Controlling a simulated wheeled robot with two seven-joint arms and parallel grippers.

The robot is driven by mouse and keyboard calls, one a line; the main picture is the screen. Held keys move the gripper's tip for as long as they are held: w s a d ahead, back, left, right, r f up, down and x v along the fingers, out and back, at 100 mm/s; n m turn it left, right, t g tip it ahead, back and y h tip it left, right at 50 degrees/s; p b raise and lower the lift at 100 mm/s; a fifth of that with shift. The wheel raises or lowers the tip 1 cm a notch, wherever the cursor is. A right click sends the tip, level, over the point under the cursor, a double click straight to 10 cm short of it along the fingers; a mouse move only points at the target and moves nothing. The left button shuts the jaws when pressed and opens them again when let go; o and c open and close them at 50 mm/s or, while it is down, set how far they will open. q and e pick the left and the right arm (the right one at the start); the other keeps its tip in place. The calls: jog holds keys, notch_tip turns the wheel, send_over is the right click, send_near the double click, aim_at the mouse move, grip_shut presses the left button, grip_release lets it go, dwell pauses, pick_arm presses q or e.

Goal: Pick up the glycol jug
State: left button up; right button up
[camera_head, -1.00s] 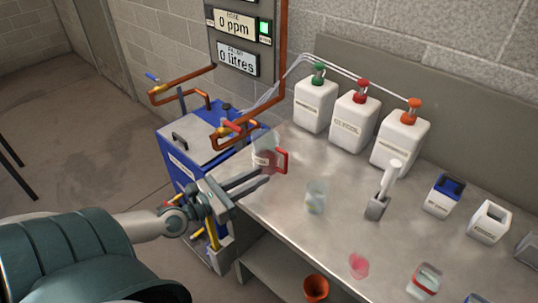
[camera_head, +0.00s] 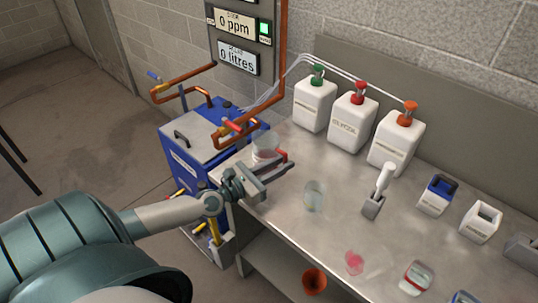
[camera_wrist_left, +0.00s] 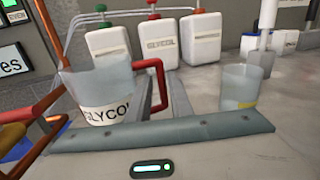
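The glycol jug (camera_head: 264,150) is a clear jug with a red handle, standing at the left end of the metal bench. In the left wrist view the jug (camera_wrist_left: 97,92) shows its GLYCOL label, with the red handle (camera_wrist_left: 161,80) on its right. My left gripper (camera_head: 283,170) is at the handle, just in front of the jug. In the left wrist view its fingers (camera_wrist_left: 160,98) are open, one on each side of the handle. Contact with the handle cannot be made out. The jug's lower part is partly hidden by the gripper. My right gripper is not in view.
A clear beaker (camera_head: 314,196) stands right of the jug. A white GLYCOL container (camera_head: 347,124) with a red cap stands at the back between two similar ones. Copper pipes (camera_head: 225,138) and a blue unit (camera_head: 185,160) are close on the left.

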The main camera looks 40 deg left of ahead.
pick_arm(q)
jog(key=shift+w, duration=0.1)
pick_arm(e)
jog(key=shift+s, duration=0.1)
pick_arm(q)
jog(key=shift+w+d+r+p, duration=0.2)
jog(key=shift+w+p, duration=0.25)
jog(key=shift+w, duration=0.1)
jog(key=p+x, duration=0.1)
jog(key=x, duration=0.1)
jog(key=shift+w+d, duration=0.1)
jog(key=shift+w, duration=0.2)
jog(key=shift+w+d+f, duration=0.1)
jog(key=shift+w+d, duration=0.1)
jog(key=shift+w, duration=0.4)
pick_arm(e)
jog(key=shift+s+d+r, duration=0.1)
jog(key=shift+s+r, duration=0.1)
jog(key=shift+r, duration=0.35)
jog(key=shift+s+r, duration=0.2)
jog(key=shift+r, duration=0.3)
pick_arm(q)
grip_shut()
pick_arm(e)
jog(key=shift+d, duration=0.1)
